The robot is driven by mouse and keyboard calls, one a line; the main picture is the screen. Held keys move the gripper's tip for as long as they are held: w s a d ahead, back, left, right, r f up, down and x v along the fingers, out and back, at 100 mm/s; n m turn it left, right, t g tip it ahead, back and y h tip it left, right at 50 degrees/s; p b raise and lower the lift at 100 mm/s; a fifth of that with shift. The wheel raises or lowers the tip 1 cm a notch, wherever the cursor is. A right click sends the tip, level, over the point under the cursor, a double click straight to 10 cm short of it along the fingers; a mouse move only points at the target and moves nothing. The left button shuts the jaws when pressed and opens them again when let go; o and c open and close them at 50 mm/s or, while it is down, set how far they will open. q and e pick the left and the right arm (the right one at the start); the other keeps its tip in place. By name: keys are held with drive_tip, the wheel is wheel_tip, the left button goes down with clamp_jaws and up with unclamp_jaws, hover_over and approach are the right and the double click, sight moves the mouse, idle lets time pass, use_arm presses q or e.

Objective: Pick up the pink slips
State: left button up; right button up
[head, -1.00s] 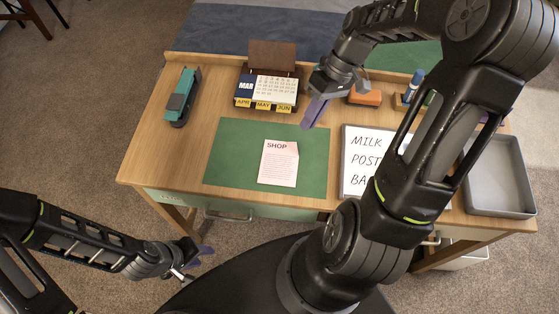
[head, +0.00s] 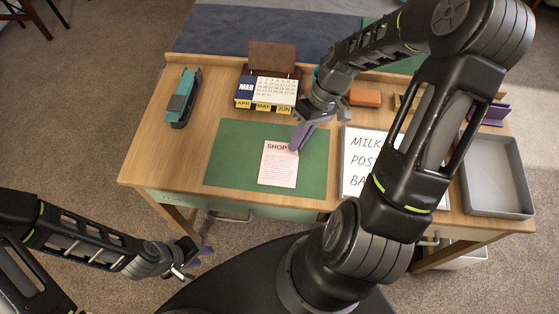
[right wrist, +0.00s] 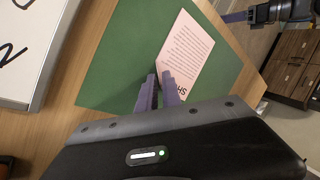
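A pink slip (head: 278,170) headed "SHOP" lies flat on the green desk blotter (head: 228,150). I cannot tell whether it is one sheet or several stacked. My right gripper (head: 296,146) is over the slip's upper right corner in the head view. In the right wrist view the slip (right wrist: 190,55) lies beyond the purple fingers (right wrist: 160,90), which stand slightly apart with nothing between them. Whether the tips touch the paper is unclear. My left gripper (head: 200,257) hangs low in front of the desk, away from the slip; its finger gap is too small to judge.
A whiteboard (head: 358,165) with writing lies right of the blotter, and a grey tray (head: 495,208) is at the far right. A calendar (head: 268,92), teal stapler (head: 182,98) and orange block (head: 364,97) stand along the back. The blotter's left part is clear.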

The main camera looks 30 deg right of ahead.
drive_tip(key=shift+c, duration=0.3)
clamp_jaws()
idle(0.3)
drive_tip(key=shift+r, duration=0.1)
wheel_tip(320, 180, up, 10)
idle(0.5)
idle(0.5)
drive_tip(key=w+a, duration=0.4)
drive_tip(key=w, duration=0.3)
drive_tip(key=w+a+m, duration=0.1)
drive_tip(key=w+a, duration=0.3)
drive_tip(key=w, duration=0.4)
drive_tip(key=shift+a+m+t, duration=0.3)
drive_tip(key=shift+a+t, duration=0.05)
drive_tip(key=shift+t, duration=0.05)
